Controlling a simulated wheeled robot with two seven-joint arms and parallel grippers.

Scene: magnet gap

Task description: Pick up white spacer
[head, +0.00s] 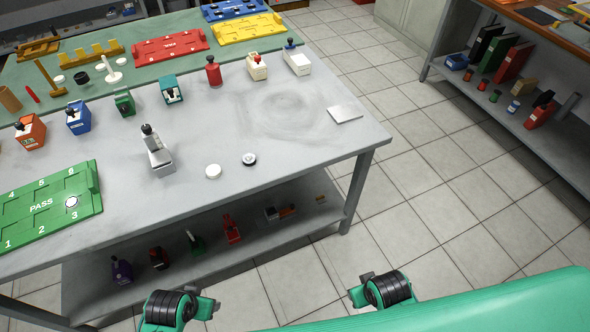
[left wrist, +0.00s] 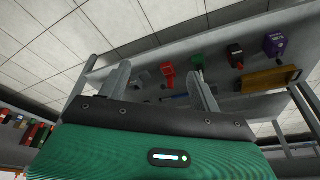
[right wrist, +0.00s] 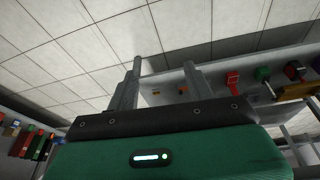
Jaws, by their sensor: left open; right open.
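A white spacer (head: 213,171), a small round disc, lies flat on the grey table near its front edge in the head view. Just right of it, apart, lies a round black-and-white piece (head: 249,159). My left gripper (left wrist: 162,85) is open and empty in the left wrist view, its two fingers spread. My right gripper (right wrist: 161,78) is open and empty in the right wrist view, its fingers closer together. The wrist views show the lower shelf and floor, not the spacer. In the head view my arms are low in front of the table; the fingertips cannot be made out.
A grey upright device (head: 158,155) stands left of the spacer. A green PASS tray (head: 40,222) lies at the left, a red tray (head: 170,47) and yellow tray (head: 248,29) at the back. A metal plate (head: 344,114) lies at right. Table around the spacer is clear.

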